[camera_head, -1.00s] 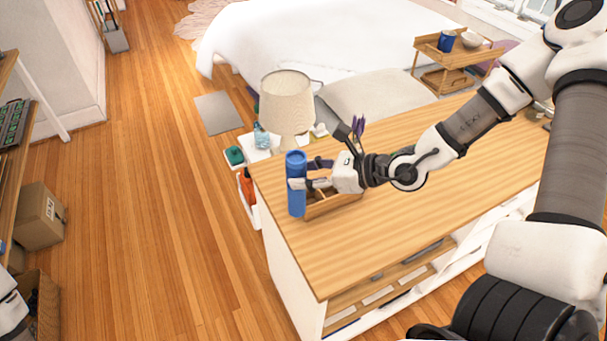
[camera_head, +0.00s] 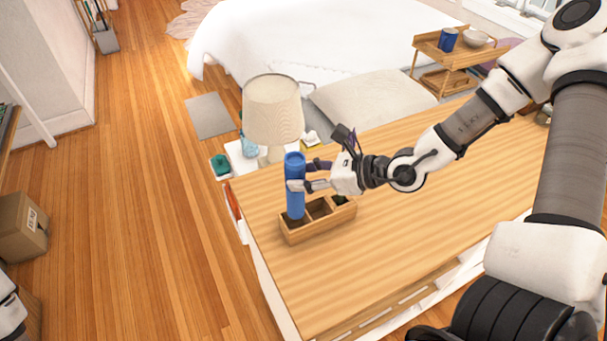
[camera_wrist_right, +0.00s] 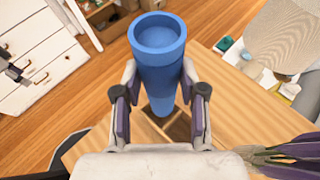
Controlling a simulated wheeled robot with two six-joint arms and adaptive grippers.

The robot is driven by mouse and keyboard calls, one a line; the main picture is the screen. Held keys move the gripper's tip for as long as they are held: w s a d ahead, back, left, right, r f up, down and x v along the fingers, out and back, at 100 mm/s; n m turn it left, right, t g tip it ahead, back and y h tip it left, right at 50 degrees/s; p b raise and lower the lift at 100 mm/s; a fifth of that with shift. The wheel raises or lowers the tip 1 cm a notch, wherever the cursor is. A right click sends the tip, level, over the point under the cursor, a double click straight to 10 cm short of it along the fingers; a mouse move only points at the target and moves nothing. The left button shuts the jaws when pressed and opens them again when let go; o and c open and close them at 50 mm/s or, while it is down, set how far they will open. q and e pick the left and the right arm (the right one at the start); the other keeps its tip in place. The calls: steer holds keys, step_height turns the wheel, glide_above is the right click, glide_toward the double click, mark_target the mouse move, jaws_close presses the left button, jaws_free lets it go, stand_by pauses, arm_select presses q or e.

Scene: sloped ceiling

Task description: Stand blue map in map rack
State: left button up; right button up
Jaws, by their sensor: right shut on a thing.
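The blue map (camera_head: 295,190) is a rolled blue tube, upright in the head view. The map rack (camera_head: 318,228) is a small wooden box with a row of compartments on the wooden counter. The map's lower end is at the rack's left compartment; I cannot tell how deep it is inside. In the right wrist view the map (camera_wrist_right: 157,60) stands between both fingers, with its open top toward the camera and the rack partly hidden below. Only a white and black piece of my left arm shows at the lower left edge.
The wooden counter (camera_head: 400,235) is clear right of and in front of the rack. A table lamp (camera_head: 272,110) stands close behind the map. A bed (camera_head: 290,45) is at the back, beside a small wooden tray table (camera_head: 445,62). A cardboard box (camera_head: 22,228) sits on the floor at left.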

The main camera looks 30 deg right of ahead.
mark_target(304, 166)
step_height(304, 166, down, 4)
steer(key=b, duration=0.3)
steer(key=shift+s+a+f, duration=0.1)
steer(key=shift+a+f, duration=0.05)
steer(key=shift+f, duration=0.1)
steer(key=shift+f+b, duration=1)
steer(key=o, duration=1.2)
step_height(304, 166, up, 10)
steer(key=shift+r, duration=0.1)
